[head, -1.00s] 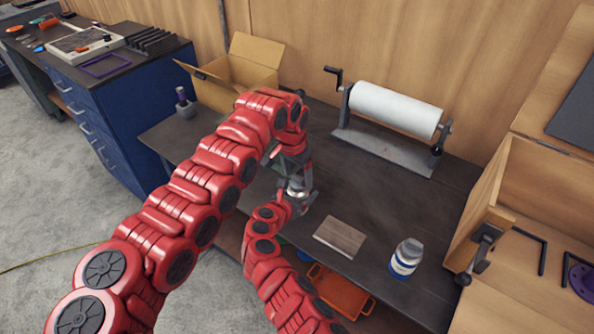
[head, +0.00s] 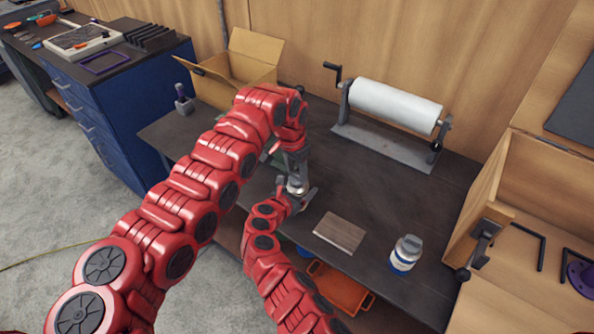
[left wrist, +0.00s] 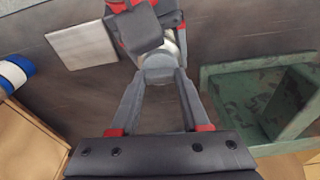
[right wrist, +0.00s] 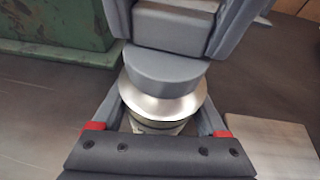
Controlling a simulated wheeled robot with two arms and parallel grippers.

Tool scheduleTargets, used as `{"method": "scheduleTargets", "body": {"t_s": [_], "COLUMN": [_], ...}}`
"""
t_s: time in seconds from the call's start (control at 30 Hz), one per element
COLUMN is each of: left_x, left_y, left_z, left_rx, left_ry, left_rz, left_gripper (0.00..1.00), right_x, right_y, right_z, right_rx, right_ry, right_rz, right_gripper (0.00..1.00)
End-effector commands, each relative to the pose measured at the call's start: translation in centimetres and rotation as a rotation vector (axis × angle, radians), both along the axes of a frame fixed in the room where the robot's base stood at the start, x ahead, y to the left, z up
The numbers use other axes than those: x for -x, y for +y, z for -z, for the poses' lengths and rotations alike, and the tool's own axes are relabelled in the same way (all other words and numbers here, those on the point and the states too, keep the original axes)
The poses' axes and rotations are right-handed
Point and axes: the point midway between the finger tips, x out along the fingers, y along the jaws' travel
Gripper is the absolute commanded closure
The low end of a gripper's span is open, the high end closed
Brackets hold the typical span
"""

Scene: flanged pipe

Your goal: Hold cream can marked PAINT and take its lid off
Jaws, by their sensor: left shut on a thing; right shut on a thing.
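The can (right wrist: 158,126) stands between my two grippers on the dark bench. Its silver flared top and grey round lid knob (right wrist: 165,72) show in the right wrist view. Only a little of its pale body shows below, and I cannot read its marking. My right gripper (head: 300,198) is shut on the can body from the side. My left gripper (head: 296,178) comes from above and is shut on the lid; its fingers meet at the round top (left wrist: 160,72) in the left wrist view. I see no clear gap between lid and can.
A green block (left wrist: 262,88) stands close by on the other side. A paper roll stand (head: 395,108) and cardboard box (head: 240,70) are at the back.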

Motion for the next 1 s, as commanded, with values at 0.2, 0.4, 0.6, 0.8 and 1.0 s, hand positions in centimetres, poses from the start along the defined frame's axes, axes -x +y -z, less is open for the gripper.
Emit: {"method": "scheduleTargets", "body": {"t_s": [0.2,0.4,0.6,0.8,1.0], "left_x": [0.0,0.0,0.0,0.0,0.0], "left_y": [0.0,0.0,0.0,0.0,0.0], "left_z": [0.0,0.0,-0.5,-1.2,-1.9], "left_rx": [0.0,0.0,0.001,-0.001,-0.001], "left_ry": [0.0,0.0,-0.001,0.001,0.001], "left_rz": [0.0,0.0,0.0,0.0,0.0], "left_gripper": [1.0,1.0,1.0,1.0,1.0], "right_x": [0.0,0.0,0.0,0.0,0.0], "right_y": [0.0,0.0,0.0,0.0,0.0], "right_z": [0.0,0.0,0.0,-0.1,0.0], "right_rx": [0.0,0.0,0.0,0.0,0.0], "right_ry": [-0.001,-0.001,-0.001,-0.001,-0.001], "right_rz": [0.0,0.0,0.0,0.0,0.0], "right_gripper": [1.0,1.0,1.0,1.0,1.0]}}
